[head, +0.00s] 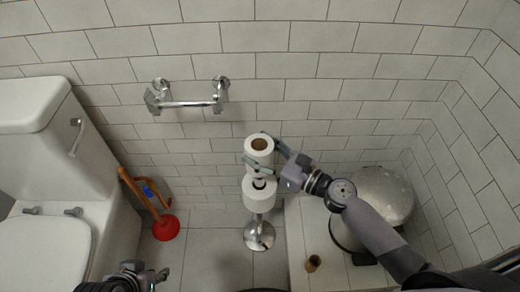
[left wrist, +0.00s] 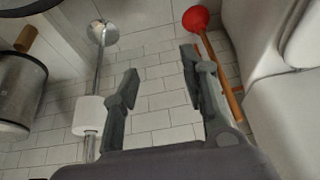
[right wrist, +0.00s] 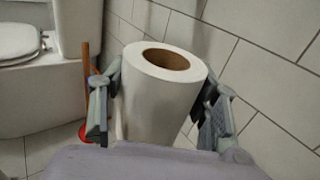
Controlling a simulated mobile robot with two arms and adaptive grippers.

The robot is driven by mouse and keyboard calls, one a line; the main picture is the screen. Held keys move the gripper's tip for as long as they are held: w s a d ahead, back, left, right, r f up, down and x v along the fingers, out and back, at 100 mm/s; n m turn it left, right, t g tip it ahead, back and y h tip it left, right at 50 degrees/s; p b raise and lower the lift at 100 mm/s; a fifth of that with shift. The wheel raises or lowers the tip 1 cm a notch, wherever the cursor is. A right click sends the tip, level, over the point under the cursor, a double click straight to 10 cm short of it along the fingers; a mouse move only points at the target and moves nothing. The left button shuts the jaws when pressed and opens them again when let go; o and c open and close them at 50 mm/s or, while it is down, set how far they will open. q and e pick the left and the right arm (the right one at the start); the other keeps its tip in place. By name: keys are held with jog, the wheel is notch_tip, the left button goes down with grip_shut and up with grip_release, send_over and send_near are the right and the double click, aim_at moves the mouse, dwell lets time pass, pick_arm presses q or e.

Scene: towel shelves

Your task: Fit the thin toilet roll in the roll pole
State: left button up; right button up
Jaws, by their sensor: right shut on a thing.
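The toilet roll (head: 260,159) in my right gripper (head: 264,150) is white with a brown cardboard core. In the right wrist view the roll (right wrist: 162,105) stands nearly upright between the two fingers, its open core facing up. A second white roll (head: 259,199) sits on the roll pole, whose round chrome base (head: 259,236) is on the floor. In the head view the held roll appears just above the second roll; the gap between them is unclear. My left gripper (left wrist: 160,65) is open and empty, low and left of the pole (left wrist: 97,70).
A chrome wall bar (head: 187,103) is on the tiled wall. The toilet (head: 50,170) stands at left, with a red plunger (head: 167,228) beside it. A metal bin (head: 385,190) is at right, and a brown cardboard tube (head: 313,263) lies in front of it.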

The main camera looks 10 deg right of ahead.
pick_arm(q)
jog(key=shift+w+d+r+t+b, duration=0.15)
jog(key=shift+w+t, duration=0.1)
jog(key=shift+w, duration=0.2)
jog(key=shift+w+d+r+t+b, duration=0.1)
jog(key=shift+w+d+t, duration=0.15)
jog(key=shift+w, duration=0.25)
jog(key=shift+w+d+r+t+b, duration=0.1)
jog(key=shift+w+t, duration=0.2)
jog(key=shift+w, duration=0.15)
pick_arm(e)
jog(key=shift+f, duration=0.35)
pick_arm(q)
jog(key=shift+w+d+r, duration=0.1)
jog(key=shift+w, duration=0.3)
pick_arm(e)
jog(key=shift+f, duration=0.1)
pick_arm(q)
jog(key=shift+w+d+r+t, duration=0.1)
jog(key=shift+w+r+t, duration=0.05)
jog(key=shift+w+t, duration=0.2)
pick_arm(e)
jog(key=shift+f, duration=0.1)
pick_arm(q)
jog(key=shift+w+r+t+h, duration=0.15)
jog(key=shift+w+t+h, duration=0.1)
jog(key=shift+h, duration=0.05)
pick_arm(e)
jog(key=shift+f, duration=0.1)
